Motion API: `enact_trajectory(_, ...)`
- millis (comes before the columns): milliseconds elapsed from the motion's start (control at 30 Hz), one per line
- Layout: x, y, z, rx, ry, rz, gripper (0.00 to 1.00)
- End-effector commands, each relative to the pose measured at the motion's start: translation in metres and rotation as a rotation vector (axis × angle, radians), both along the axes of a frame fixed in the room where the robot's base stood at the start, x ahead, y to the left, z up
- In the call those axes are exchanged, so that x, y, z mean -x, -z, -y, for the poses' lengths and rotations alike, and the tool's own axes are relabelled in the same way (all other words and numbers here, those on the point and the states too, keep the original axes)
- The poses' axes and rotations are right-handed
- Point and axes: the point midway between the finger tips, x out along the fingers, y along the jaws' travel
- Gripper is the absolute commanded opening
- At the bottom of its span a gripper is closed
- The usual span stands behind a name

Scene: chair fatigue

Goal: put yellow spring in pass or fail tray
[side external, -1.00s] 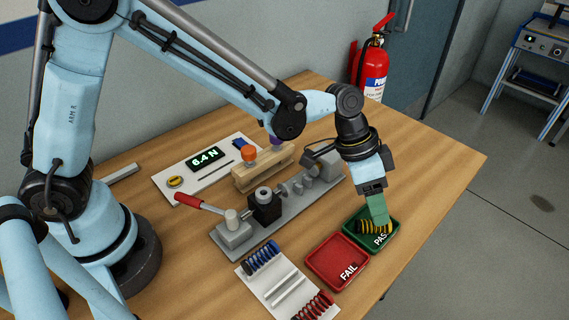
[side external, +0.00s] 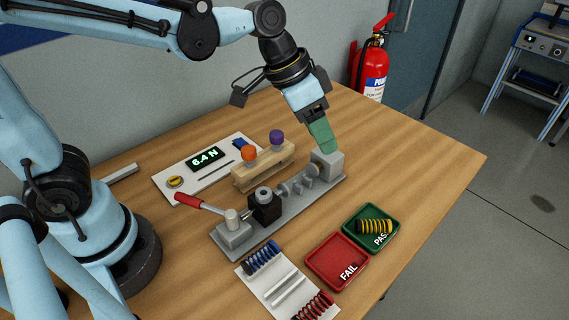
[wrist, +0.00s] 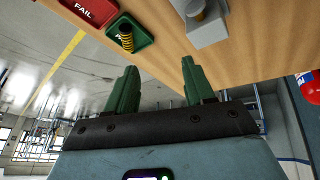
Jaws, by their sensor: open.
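The yellow spring (side external: 374,227), with dark bands, lies on its side in the green PASS tray (side external: 351,217). It also shows in the wrist view (wrist: 126,38), inside the green tray (wrist: 147,38). The red FAIL tray (side external: 327,262) beside it is empty; part of it shows in the wrist view (wrist: 100,8). My gripper (side external: 326,145) is up above the far end of the grey test fixture, away from the trays. In the wrist view its two green fingers (wrist: 158,75) are apart with nothing between them.
The grey test fixture (side external: 290,210) with a red-handled lever (side external: 188,199) runs across the table. A white rack (side external: 282,284) holds blue and red springs. A force readout (side external: 205,159) shows 6.4 N. A wooden block (side external: 262,168) carries orange and purple knobs. The table's right side is clear.

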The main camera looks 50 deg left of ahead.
Motion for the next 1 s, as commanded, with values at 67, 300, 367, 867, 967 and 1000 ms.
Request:
enact_trajectory(67, 0.013, -0.003, -0.027, -0.021, -0.099, 0.035, 0.53)
enact_trajectory(300, 0.049, 0.000, -0.093, -0.072, -0.361, 0.144, 0.53)
enact_trajectory(367, 0.057, 0.002, -0.105, -0.081, -0.412, 0.169, 0.53)
enact_trajectory(867, 0.073, 0.010, -0.131, -0.100, -0.527, 0.231, 0.53)
enact_trajectory(967, 0.073, 0.010, -0.131, -0.101, -0.526, 0.231, 0.53)
enact_trajectory(1000, 0.073, 0.010, -0.131, -0.100, -0.525, 0.231, 0.53)
